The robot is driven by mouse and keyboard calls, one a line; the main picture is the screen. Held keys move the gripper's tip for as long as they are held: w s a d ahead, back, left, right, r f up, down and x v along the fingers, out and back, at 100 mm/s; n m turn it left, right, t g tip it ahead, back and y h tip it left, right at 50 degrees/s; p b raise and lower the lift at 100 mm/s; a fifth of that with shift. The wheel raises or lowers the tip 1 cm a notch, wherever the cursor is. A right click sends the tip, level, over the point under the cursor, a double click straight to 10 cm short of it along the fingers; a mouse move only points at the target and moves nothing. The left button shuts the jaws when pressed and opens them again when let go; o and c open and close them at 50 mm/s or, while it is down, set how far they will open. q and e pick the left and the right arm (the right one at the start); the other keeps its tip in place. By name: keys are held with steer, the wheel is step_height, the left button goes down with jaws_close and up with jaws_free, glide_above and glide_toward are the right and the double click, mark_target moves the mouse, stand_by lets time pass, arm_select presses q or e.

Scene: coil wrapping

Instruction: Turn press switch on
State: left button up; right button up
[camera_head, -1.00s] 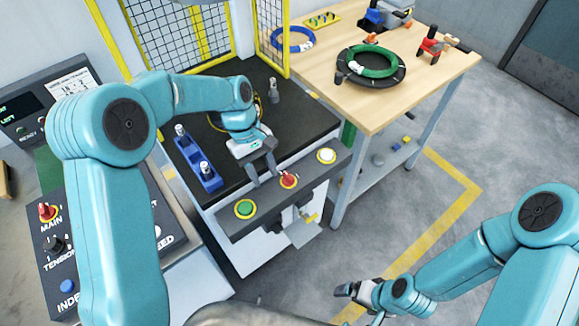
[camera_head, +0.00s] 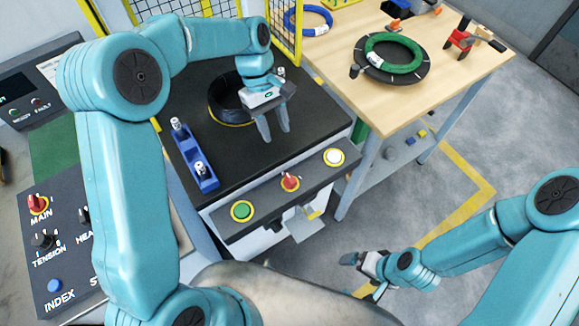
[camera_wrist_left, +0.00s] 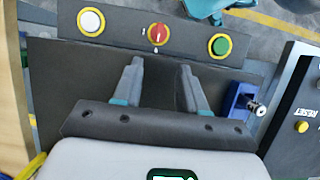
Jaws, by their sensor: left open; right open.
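A sloped panel on the front of the black-topped press carries a green button (camera_head: 242,210), a red rotary switch (camera_head: 290,182) and a white button (camera_head: 334,157). In the left wrist view the red switch (camera_wrist_left: 158,34) sits between the white button (camera_wrist_left: 91,21) and the green button (camera_wrist_left: 220,45), with a 1 mark at its left and a 0 mark below. My left gripper (camera_head: 276,138) is open and empty above the black top, behind the panel and apart from the switch. My right gripper (camera_head: 352,262) is open and empty, low over the floor at the lower right.
A blue block with metal pins (camera_head: 196,158) stands left of my left gripper. A black coil (camera_head: 228,98) lies behind it. A wooden table (camera_head: 420,90) with a green coil (camera_head: 394,54) stands at the right. A control console (camera_head: 65,235) is at the left.

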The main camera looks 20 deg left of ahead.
arm_select(q)
steer(key=x, duration=0.2)
steer(key=w+x, duration=0.1)
steer(key=x, duration=0.1)
steer(key=shift+d, duration=0.2)
steer(key=p, duration=0.1)
glide_toward(290, 178)
step_height(290, 178, down, 2)
steer(key=s, duration=0.1)
steer(key=x, duration=0.3)
steer(key=d+x, duration=0.1)
steer(key=x, duration=0.1)
steer(key=shift+w+p, duration=0.4)
steer(key=shift+s+f, duration=0.5)
steer(key=shift+f, duration=0.05)
steer(key=shift+w+d+f, duration=0.1)
steer(key=shift+w+f, duration=0.05)
steer(key=shift+w, duration=0.2)
steer(key=shift+s, duration=0.2)
jaws_close()
arm_select(e)
steer(key=shift+v, duration=0.9)
